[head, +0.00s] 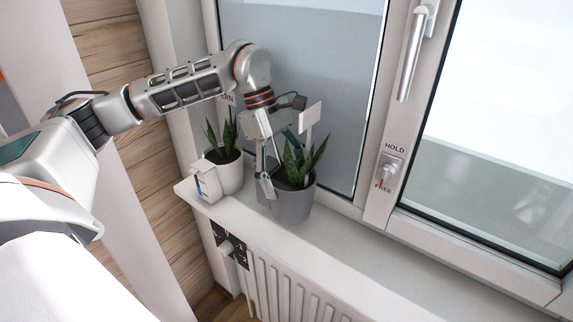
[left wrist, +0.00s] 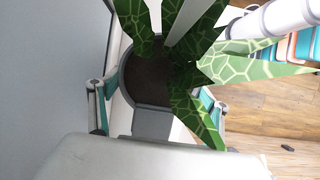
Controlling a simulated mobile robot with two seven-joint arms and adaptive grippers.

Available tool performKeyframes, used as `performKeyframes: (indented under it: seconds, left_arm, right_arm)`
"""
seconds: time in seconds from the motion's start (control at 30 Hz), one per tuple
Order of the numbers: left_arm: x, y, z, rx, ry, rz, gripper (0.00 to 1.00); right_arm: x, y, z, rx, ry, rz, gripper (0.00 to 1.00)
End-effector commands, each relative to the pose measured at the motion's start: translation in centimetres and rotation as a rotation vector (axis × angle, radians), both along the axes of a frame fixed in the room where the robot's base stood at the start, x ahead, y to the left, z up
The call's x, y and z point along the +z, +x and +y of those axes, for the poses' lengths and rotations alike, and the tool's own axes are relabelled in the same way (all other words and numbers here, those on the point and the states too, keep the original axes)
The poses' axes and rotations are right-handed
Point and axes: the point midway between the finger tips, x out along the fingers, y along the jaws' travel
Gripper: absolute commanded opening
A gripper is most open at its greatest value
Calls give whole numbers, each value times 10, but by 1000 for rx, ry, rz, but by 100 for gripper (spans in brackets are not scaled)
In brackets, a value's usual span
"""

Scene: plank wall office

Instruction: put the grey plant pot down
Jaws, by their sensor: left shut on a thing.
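The grey plant pot (head: 293,207) holds a green snake plant and a white tag on a stick. It is upright at the white window sill (head: 335,240); I cannot tell whether its base touches the sill. My left gripper (head: 268,182) comes down from above and is shut on the pot. In the left wrist view, the pot's grey rim (left wrist: 127,88) and dark soil lie between the two fingers (left wrist: 153,108), and leaves cover part of the right finger. My right gripper is not in view.
A white pot (head: 230,177) with a similar plant stands left of the grey pot. A small white carton (head: 207,183) stands near the sill's left end. The window pane (head: 300,70) is close behind. A radiator (head: 290,290) is below. The sill to the right is clear.

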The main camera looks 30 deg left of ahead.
Motion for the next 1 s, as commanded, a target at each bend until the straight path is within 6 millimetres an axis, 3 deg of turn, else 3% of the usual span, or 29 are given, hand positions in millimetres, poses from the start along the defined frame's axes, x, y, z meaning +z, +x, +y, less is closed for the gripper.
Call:
performKeyframes:
  seconds: [0.17,0.43,0.87,0.9,0.93,1.0]
  left_arm:
    - [-6,0,0,0,-3,-3,21]
    - [-37,0,-1,0,-3,-3,21]
    - [-42,1,-1,0,-3,-5,21]
    - [-45,0,0,1,0,0,85]
    - [-45,0,0,1,0,1,92]
    - [-45,0,0,1,0,1,94]
  right_arm:
    - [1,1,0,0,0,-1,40]
    - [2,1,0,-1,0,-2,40]
    - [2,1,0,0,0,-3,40]
    - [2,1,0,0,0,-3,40]
    - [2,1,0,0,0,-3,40]
    - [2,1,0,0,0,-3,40]
